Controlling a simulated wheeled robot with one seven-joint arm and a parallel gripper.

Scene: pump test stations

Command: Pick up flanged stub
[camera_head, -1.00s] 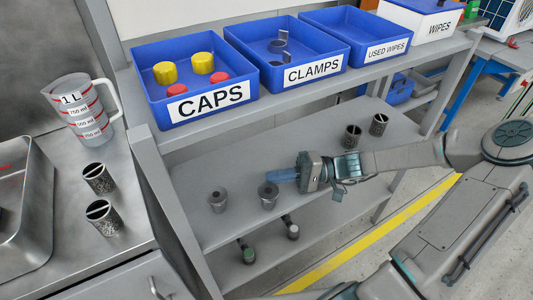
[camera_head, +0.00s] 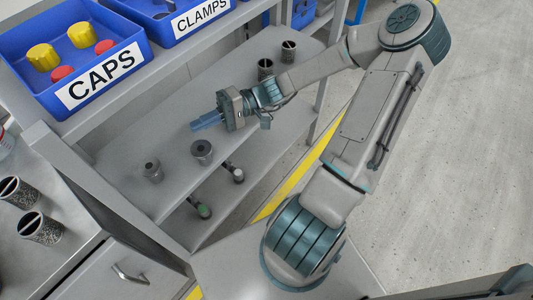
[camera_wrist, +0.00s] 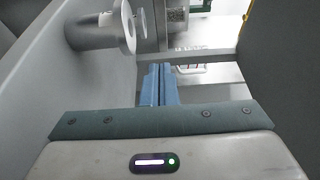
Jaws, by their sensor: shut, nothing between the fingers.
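Two grey flanged stubs stand upright on the middle shelf of the rack. The nearer-left stub (camera_head: 153,171) and the right stub (camera_head: 202,151) each show a round flange with a dark centre hole on top. My gripper (camera_head: 207,122) has blue fingers pressed together and empty. In the head view it is just above the right stub in the picture, apart from it, with the fingers pointing left. In the wrist view the shut fingers (camera_wrist: 158,85) point away, and a flanged stub (camera_wrist: 128,27) shows sideways at the upper left, clear of the fingertips.
Two dark slotted cylinders (camera_head: 265,68) stand further back on the same shelf. The lower shelf holds green-ended (camera_head: 203,210) and white-ended fittings. Blue bins of caps (camera_head: 140,55) and clamps (camera_head: 165,25) sit on the shelf above. Grey floor (camera_head: 450,190) is open at right.

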